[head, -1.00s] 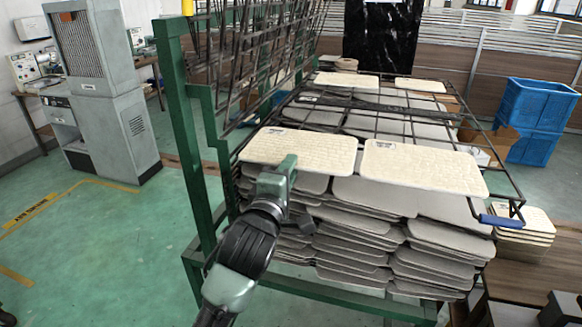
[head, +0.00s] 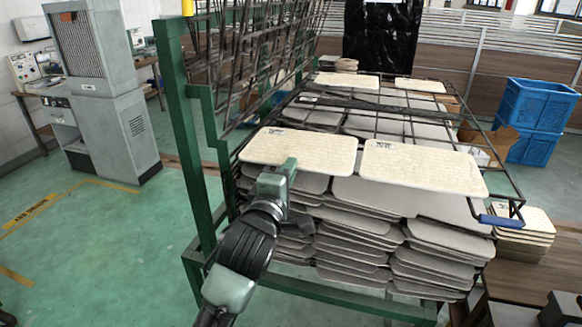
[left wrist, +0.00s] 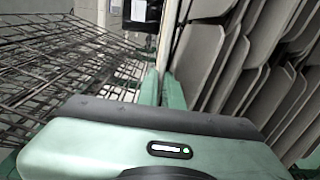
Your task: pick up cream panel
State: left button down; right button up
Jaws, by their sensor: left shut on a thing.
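Two cream panels lie side by side on the front of the wire rack: the left one (head: 300,149) and the right one (head: 425,167). My left gripper (head: 287,168) is at the near edge of the left cream panel and is shut on it. The panel looks flat, and I cannot tell whether it is clear of the rack. In the left wrist view a thin pale strip (left wrist: 166,35), probably this panel edge-on, rises above the gripper body. My right gripper is not in view.
Stacks of grey panels (head: 350,243) fill the space under the wire rack (head: 455,128). A green post (head: 186,130) and upright wire grids stand at the left. More cream panels (head: 347,79) lie at the back. Blue crates (head: 538,105) stand at the right.

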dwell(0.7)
pick_arm(q)
notch_tip(320, 180, up, 2)
jog(key=shift+r+p, duration=0.25)
jog(key=shift+p, duration=0.9)
jog(key=shift+s+r, duration=0.1)
jog(key=s+a+r+p, duration=0.2)
jog(key=s+r+p, duration=0.2)
jog(key=s, duration=0.3)
jog(key=shift+s+a+p, duration=0.2)
jog(key=shift+s+p, duration=0.1)
jog(key=shift+p, duration=0.3)
jog(key=shift+w+f, duration=0.1)
